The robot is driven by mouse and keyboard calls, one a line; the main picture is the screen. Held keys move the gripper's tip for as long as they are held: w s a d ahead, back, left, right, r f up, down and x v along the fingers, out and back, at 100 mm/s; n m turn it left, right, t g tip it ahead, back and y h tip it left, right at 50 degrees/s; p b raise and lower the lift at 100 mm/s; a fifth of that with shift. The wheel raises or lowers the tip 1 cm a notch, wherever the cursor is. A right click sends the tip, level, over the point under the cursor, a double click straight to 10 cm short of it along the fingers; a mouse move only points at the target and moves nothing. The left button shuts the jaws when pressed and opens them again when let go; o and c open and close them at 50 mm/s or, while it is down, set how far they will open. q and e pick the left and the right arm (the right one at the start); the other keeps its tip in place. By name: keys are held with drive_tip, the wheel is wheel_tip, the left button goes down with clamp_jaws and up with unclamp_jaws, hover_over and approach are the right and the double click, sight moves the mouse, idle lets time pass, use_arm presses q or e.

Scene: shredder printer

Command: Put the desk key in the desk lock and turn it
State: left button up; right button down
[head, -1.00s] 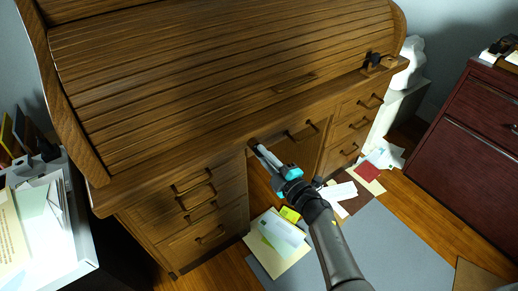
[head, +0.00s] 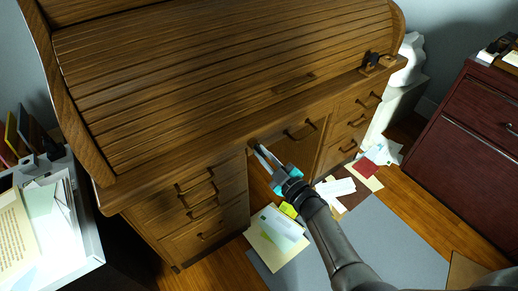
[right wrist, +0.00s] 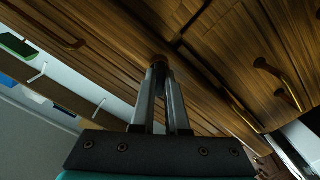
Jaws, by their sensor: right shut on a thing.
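My right gripper (head: 263,150) reaches up to the front of the wooden roll-top desk (head: 230,70), just under the desktop's edge near the middle drawer. In the right wrist view its two long fingers (right wrist: 159,68) close together at the tips on a small brownish thing (right wrist: 158,60) at the wooden front. I take this to be the desk key; it is mostly hidden by the fingers. The desk lock cannot be made out behind the fingertips, and I cannot tell how far the key sits in it. My left gripper is not in view.
Drawers with handles (head: 197,180) flank the open knee space. A small dark object (head: 371,59) stands on the desktop's right end. Papers (head: 275,238) lie on the floor and grey mat (head: 385,240). A red-brown cabinet (head: 465,125) stands right, a paper tray (head: 85,235) left.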

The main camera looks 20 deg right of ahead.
sight(264, 156)
drive_tip(key=m+p, duration=0.1)
drive_tip(key=m, duration=0.2)
drive_tip(key=shift+m+p, duration=0.3)
drive_tip(key=shift+m, duration=0.1)
drive_tip(key=c, duration=0.5)
unclamp_jaws()
drive_tip(key=shift+p+v, duration=1.15)
drive_tip(key=shift+v, duration=1.85)
